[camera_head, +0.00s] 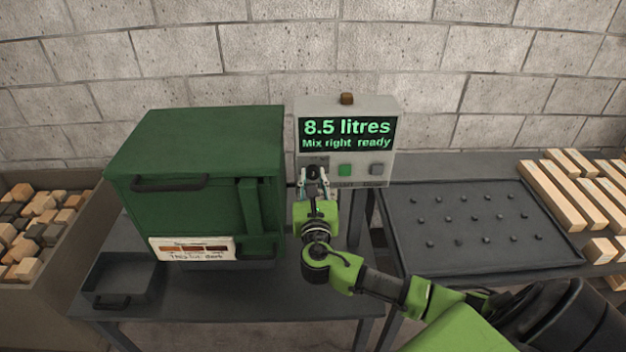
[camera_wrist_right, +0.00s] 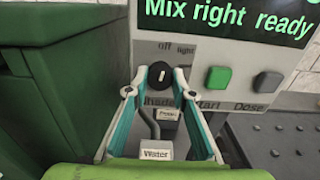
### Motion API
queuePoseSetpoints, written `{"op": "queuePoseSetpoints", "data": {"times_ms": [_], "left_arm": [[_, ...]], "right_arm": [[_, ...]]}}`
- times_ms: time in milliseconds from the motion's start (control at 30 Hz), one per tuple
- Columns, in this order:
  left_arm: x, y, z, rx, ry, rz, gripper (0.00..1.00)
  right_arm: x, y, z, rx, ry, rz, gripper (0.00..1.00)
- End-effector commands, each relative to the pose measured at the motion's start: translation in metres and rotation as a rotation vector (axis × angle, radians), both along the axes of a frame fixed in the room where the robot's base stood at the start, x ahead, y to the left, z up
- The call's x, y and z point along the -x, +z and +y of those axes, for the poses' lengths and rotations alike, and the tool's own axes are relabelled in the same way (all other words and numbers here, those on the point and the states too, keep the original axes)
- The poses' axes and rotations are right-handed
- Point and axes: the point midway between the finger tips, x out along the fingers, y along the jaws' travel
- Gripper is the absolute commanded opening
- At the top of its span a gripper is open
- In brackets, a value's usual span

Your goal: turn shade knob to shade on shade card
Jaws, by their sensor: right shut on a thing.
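The shade knob (camera_wrist_right: 160,75) is a round black knob with a short white mark, on the grey control box (camera_head: 347,105). The words "off" and "light" show above it; the mark looks close to upright, and I cannot tell exactly which word it points to. My right gripper (camera_head: 315,182) is shut on the knob, with its two fingers (camera_wrist_right: 160,88) on either side. The shade card (camera_head: 193,249) is on the front of the green cabinet, with coloured swatches and the words "This lot: dark". My left gripper is not in view.
The display (camera_head: 347,134) reads "8.5 litres" and "Mix right ready". A green button (camera_wrist_right: 218,79) and a grey button (camera_wrist_right: 268,83) are right of the knob. The green cabinet (camera_head: 190,190) stands close on the left. A dark studded tray (camera_head: 470,252) is at right.

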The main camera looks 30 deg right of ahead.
Motion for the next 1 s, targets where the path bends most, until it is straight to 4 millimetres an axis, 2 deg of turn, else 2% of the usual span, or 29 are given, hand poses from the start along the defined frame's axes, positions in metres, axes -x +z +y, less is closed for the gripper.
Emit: {"op": "queuePoseSetpoints", "data": {"times_ms": [1000], "left_arm": [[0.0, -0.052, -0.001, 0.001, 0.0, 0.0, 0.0]], "right_arm": [[0.0, -0.003, 0.001, -0.821, -0.002, -0.504, 0.02]]}}
